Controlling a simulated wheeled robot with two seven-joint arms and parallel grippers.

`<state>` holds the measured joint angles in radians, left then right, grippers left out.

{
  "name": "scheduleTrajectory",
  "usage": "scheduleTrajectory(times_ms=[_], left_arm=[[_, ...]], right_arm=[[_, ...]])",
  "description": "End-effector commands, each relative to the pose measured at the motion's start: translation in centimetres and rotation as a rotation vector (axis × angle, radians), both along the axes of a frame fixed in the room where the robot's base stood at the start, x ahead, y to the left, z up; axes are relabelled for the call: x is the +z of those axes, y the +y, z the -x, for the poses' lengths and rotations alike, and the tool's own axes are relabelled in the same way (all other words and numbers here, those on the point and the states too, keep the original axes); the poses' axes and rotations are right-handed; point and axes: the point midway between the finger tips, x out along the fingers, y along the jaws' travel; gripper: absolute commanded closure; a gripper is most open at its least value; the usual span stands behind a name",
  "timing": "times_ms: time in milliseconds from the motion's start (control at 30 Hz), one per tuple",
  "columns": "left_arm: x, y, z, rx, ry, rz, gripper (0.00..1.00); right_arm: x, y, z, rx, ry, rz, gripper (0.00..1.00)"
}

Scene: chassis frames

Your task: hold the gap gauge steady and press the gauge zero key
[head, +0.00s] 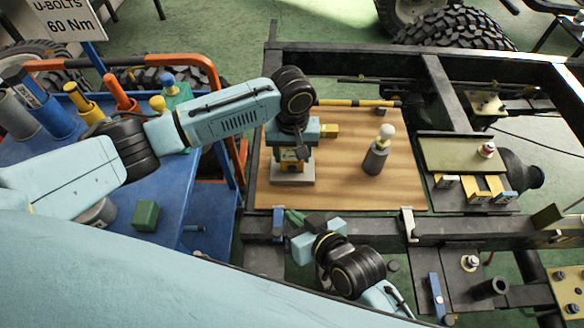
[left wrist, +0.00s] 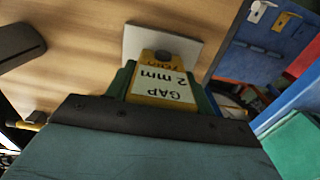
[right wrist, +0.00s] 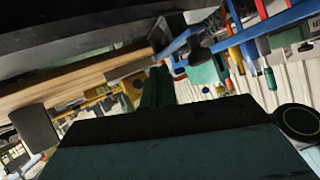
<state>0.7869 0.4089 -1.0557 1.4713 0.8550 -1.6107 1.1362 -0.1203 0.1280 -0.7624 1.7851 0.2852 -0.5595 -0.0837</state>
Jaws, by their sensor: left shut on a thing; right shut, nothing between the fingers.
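The yellow gap gauge (head: 291,166) stands on a light grey base plate (head: 293,183) at the left of the wooden board. In the left wrist view the gauge (left wrist: 163,88) shows a white label reading "GAP 2 mm". A dark zero key (left wrist: 163,56) sits on its yellow face, with lettering beside it. My left gripper (head: 290,153) is shut on the gauge, one finger on each side. My right gripper (head: 294,216) is shut and empty, apart from the gauge, near the board's front edge. Its closed green fingers show in the right wrist view (right wrist: 158,88).
The wooden board (head: 340,188) lies on the dark chassis frame. A grey cylinder with a white ball top (head: 376,155) and a yellow-black rod (head: 358,103) are on it. A front rail (head: 370,230) runs by my right gripper. A blue cart (head: 160,215) with tools stands left.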

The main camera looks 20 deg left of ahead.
Motion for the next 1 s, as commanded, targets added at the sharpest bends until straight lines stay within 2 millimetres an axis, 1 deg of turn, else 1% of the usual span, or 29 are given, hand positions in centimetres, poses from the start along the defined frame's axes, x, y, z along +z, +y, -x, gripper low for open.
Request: scheduleTrajectory(times_ms=[133, 233, 700, 800, 1000], left_arm=[[0.0, 0.0, 0.0, 0.0, -0.001, 0.0, 0.74], [0.0, 0.0, 0.0, 0.0, -0.001, 0.0, 0.74], [0.0, 0.0, 0.0, 0.0, -0.001, 0.0, 0.74], [0.0, 0.0, 0.0, 0.0, -0.001, 0.001, 0.74], [0.0, 0.0, 0.0, 0.0, -0.001, 0.001, 0.74]], right_arm=[[0.0, 0.1, -0.2, 0.0, -0.001, -0.001, 1.0], [0.0, 0.3, -0.8, 0.0, -0.001, -0.001, 1.0], [0.1, 2.0, -6.8, -0.001, -0.002, 0.0, 1.0], [0.0, 2.2, -7.6, 0.0, -0.002, -0.001, 1.0], [0.0, 2.5, -8.4, 0.0, -0.001, -0.001, 1.0]])
